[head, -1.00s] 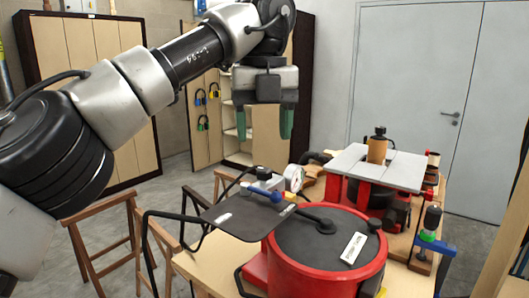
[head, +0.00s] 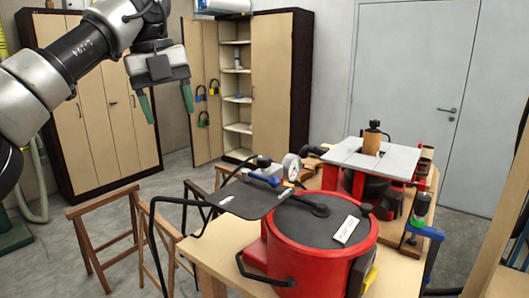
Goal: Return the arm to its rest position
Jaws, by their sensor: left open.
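My left arm comes in from the upper left. My left gripper (head: 168,104) hangs in the air at the upper left, pointing down, with its two green fingers spread apart and nothing between them. It is in front of the wooden cabinets and well clear of the table and the things on it. My right gripper is not in view.
A grey-topped red machine (head: 372,160) stands behind. Wooden trestles (head: 105,240) stand at left, with open floor around.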

